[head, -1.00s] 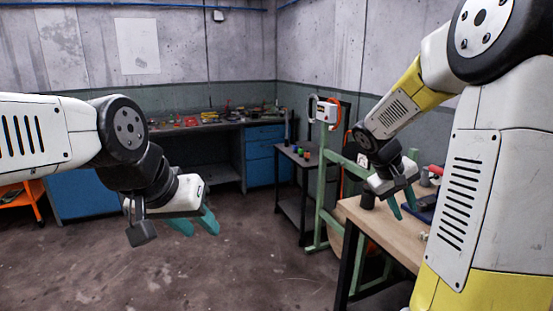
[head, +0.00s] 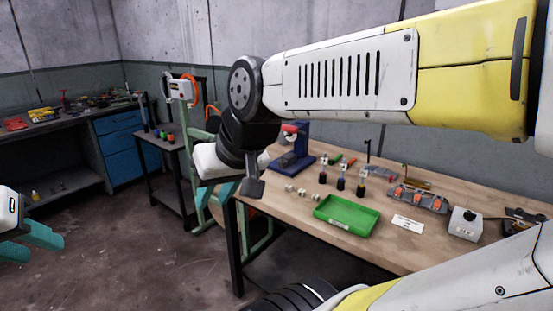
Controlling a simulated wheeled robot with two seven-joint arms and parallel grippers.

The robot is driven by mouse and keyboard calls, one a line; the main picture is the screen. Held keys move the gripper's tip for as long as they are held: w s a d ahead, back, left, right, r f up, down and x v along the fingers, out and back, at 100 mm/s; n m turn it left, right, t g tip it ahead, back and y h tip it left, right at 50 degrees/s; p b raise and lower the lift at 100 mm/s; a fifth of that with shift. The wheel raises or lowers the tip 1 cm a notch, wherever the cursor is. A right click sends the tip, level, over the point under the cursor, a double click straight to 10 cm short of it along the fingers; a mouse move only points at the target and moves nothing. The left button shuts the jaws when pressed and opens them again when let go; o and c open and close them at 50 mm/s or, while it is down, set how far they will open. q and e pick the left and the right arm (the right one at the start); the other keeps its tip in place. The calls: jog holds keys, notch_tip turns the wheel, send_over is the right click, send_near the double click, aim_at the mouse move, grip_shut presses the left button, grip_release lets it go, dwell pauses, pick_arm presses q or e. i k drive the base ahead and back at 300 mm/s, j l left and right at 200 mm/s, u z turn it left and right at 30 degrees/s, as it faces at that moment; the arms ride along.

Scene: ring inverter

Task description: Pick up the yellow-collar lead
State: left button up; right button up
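Three small dark upright pieces with coloured parts stand on the wooden bench in the head view: a left one (head: 323,178), a middle one (head: 340,183) and a right one (head: 361,189). The right one seems to have a yellowish part, but they are too small to tell for sure which is the yellow-collar lead. My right gripper (head: 228,193) hangs by the bench's left edge, left of these pieces, its teal fingers partly hidden. It holds nothing that I can see. My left gripper (head: 32,243) is at the left edge of the view, fingers apart, empty, over the floor.
The wooden bench (head: 290,210) carries a green tray (head: 346,215), small pale blocks (head: 302,194), a blue tool (head: 290,162), a grey fixture with orange parts (head: 418,198), a white card (head: 408,223) and a grey box (head: 465,224). A green frame (head: 262,235) stands left of the bench.

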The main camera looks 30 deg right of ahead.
aim_at(364, 171)
jog(key=z, duration=1.9)
jog(key=i+j+u, duration=0.1)
jog(key=i+j, duration=0.15)
jog(key=i, duration=0.3)
jog(key=i+j+u, duration=0.1)
jog(key=i, duration=0.45)
jog(key=j, duration=0.1)
